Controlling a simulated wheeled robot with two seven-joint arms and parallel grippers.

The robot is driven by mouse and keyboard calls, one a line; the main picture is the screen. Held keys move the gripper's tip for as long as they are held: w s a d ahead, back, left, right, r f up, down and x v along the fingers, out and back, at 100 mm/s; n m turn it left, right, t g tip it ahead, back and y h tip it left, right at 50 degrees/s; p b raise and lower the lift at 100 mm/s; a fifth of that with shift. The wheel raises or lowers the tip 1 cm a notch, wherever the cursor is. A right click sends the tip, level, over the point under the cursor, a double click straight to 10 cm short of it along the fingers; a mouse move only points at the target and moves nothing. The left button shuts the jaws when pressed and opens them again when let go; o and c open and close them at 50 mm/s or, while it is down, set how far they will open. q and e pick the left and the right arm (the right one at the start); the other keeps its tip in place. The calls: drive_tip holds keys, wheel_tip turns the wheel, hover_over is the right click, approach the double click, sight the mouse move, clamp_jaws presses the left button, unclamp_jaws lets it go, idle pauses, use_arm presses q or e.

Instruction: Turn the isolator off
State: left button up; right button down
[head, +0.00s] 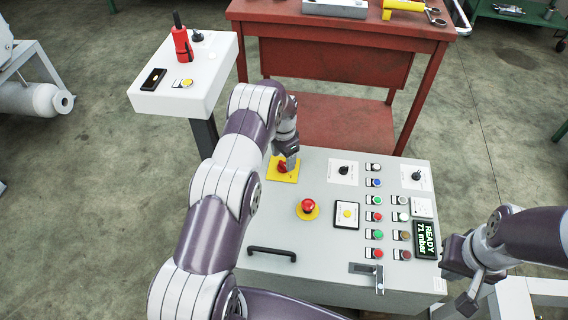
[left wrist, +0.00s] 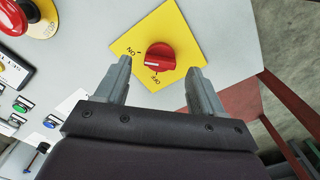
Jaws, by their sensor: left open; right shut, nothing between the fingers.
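The isolator is a red rotary knob (head: 282,167) on a yellow square plate (head: 274,176) at the top left of the grey control panel. In the left wrist view the red knob (left wrist: 160,57) sits on its yellow plate (left wrist: 183,38), which is marked ON and OFF. My right gripper (head: 464,290) is shut and empty at the panel's right edge.
A red emergency button (head: 308,206) stands near the isolator. The panel (head: 320,245) also carries several coloured buttons, black selectors, a display (head: 426,239) reading READY 71 mbar, and a black handle (head: 272,252). A white pedestal (head: 205,80) and red workbench (head: 340,45) stand behind.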

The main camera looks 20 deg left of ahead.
sight(283, 166)
use_arm(q)
wheel_tip(283, 166, down, 2)
drive_tip(key=shift+f, duration=0.25)
drive_tip(key=c, duration=1.1)
drive_tip(key=shift+o, duration=0.2)
